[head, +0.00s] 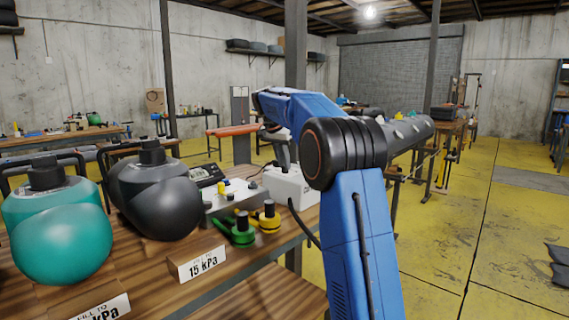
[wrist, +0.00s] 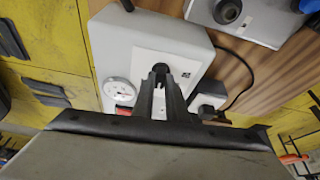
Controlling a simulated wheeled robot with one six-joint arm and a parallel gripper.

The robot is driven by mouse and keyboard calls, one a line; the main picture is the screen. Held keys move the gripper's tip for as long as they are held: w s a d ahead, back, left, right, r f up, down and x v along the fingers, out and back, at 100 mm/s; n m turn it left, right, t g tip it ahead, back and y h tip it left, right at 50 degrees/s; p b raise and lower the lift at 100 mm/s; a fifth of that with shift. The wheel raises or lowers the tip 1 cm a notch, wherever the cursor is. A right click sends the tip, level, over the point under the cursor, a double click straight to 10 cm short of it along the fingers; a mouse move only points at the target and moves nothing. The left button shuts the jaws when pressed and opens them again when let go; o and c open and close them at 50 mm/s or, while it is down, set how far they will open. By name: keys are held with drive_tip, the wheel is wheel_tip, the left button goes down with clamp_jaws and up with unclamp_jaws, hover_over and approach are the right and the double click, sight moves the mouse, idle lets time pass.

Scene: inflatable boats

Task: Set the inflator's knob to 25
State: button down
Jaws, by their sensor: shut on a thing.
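The inflator, a white box (wrist: 120,45), lies on the wooden bench and fills the middle of the wrist view. It carries a round white gauge (wrist: 117,91), a red switch (wrist: 124,111) and a black knob (wrist: 161,68). My gripper (wrist: 161,78) is shut on the knob, and its fingers cover most of it. The knob's setting and scale cannot be read. In the head view the inflator (head: 290,186) stands at the bench's far end, partly behind my blue arm.
A teal inflatable (head: 60,235) and a dark grey one (head: 165,208) stand on the bench. A "15 kPa" sign (head: 202,264), green (head: 241,230) and yellow fittings (head: 269,218) and a grey box (head: 232,200) are nearby. A dark cable (wrist: 238,58) runs beside the inflator. Yellow floor lies open at right.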

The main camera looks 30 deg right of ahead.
drive_tip(key=m, duration=0.2)
drive_tip(key=m+g, duration=0.1)
drive_tip(key=shift+w+m, duration=0.2)
drive_tip(key=shift+m, duration=0.2)
drive_tip(key=shift+m+g, duration=0.9)
drive_tip(key=shift+m, duration=0.8)
drive_tip(key=c, duration=1.8)
unclamp_jaws()
drive_tip(key=shift+o, duration=0.2)
